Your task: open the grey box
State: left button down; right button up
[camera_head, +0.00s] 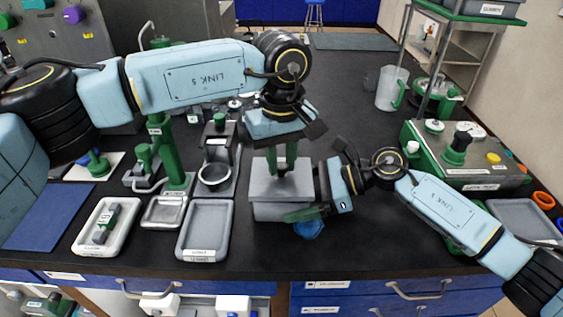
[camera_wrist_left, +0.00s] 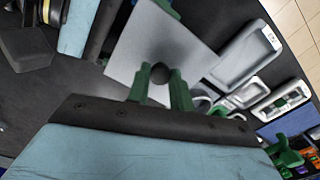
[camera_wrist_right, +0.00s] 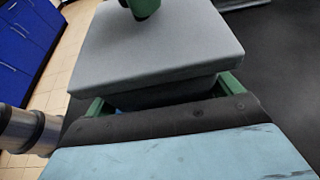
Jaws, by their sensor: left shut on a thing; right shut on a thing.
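The grey box (camera_head: 268,212) stands on the dark bench, in the middle of the head view. Its flat grey lid (camera_head: 262,187) covers the top, and a dark round knob (camera_wrist_left: 160,73) shows at the lid's centre. My left gripper (camera_head: 284,169) comes down from above, its green fingers shut on the knob. My right gripper (camera_head: 304,213) reaches in from the right, its green fingers on two opposite sides of the box body (camera_wrist_right: 165,95), just under the lid (camera_wrist_right: 155,50). A dark shadow lies under the lid's rim; I cannot tell whether the lid is lifted.
Grey trays (camera_head: 206,232) and a white tray with a green-and-dark item (camera_head: 106,226) lie left of the box. A small blue object (camera_head: 309,229) is close to its front right. A control unit (camera_head: 470,172) and a clear jug (camera_head: 391,88) stand at the right.

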aim_at(282, 165)
pick_arm(q)
jog(key=shift+r, duration=0.3)
jog(key=shift+r, duration=2)
pick_arm(e)
jog(key=o, duration=1.1)
jog(key=shift+d, duration=0.1)
